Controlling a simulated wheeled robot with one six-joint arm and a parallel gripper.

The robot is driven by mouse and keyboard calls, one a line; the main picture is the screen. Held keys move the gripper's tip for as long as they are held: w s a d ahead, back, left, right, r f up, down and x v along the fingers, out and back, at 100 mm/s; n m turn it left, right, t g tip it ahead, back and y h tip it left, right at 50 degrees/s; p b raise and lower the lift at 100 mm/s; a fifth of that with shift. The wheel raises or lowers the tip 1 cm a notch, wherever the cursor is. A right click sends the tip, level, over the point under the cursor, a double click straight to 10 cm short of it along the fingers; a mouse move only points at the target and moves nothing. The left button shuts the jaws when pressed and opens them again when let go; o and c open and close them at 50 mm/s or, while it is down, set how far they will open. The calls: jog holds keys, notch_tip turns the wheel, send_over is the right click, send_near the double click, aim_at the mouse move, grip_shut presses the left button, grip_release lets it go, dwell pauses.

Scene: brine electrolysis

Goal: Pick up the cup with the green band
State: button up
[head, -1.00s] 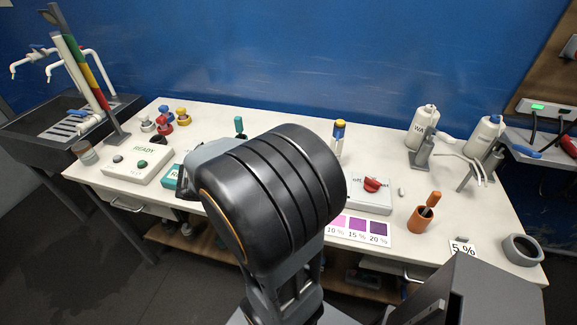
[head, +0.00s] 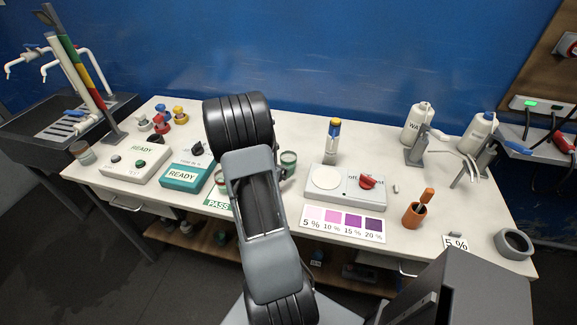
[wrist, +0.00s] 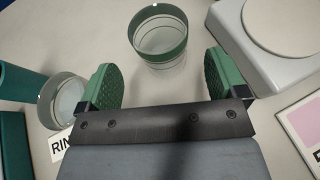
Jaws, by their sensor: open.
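The cup with the green band (wrist: 160,38) is a clear round vessel standing upright on the white bench, at top centre in the wrist view. In the head view the cup (head: 288,158) stands just right of my arm, left of the grey unit with the round plate. My gripper (wrist: 164,80) is open and empty, with a green pad on each finger. The cup stands beyond the fingertips, roughly in line with the gap and apart from both pads. In the head view my arm hides most of the gripper.
A second clear cup (wrist: 62,100) stands close to the left finger, near a partly hidden label. The grey unit (head: 348,184) with a red knob is close on the right. A teal box (head: 186,174) is at left. A colour card (head: 344,223) lies in front.

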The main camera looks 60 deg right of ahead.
aim_at(284, 163)
jog(key=shift+p+x, duration=0.75)
jog(key=shift+x, duration=2.4)
jog(key=shift+f, duration=0.1)
jog(key=c, duration=1.1)
